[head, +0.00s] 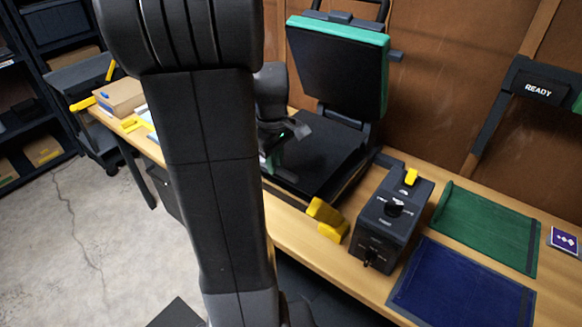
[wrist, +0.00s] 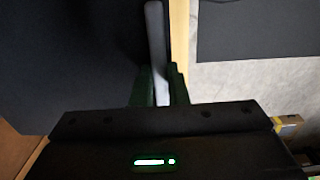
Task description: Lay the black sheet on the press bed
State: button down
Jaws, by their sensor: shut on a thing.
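The heat press stands open, its upper platen (head: 338,65) tilted up with a green rim. Its dark press bed (head: 330,165) lies below, partly hidden by my arm. My gripper (head: 272,160) is low at the bed's left side. In the wrist view my gripper (wrist: 159,88) has its green fingers around a narrow grey strip (wrist: 157,40), which looks like the edge bar of the black sheet (wrist: 75,50). The dark surface spreads left of the fingers. Black on black, I cannot tell where sheet ends and bed begins, or whether the sheet lies flat.
A green sheet (head: 487,226) and a blue sheet (head: 460,285) lie further right. A cardboard box (head: 120,97) sits at the bench's left end.

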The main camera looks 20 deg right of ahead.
notch_tip(320, 180, down, 3)
jog(key=shift+s+d+f, duration=0.1)
jog(key=shift+s+f, duration=0.05)
jog(key=shift+f, duration=1.8)
jog(key=c, duration=1.4)
grip_release()
jog(key=shift+f, duration=0.1)
notch_tip(320, 180, up, 12)
jog(key=shift+r, duration=0.15)
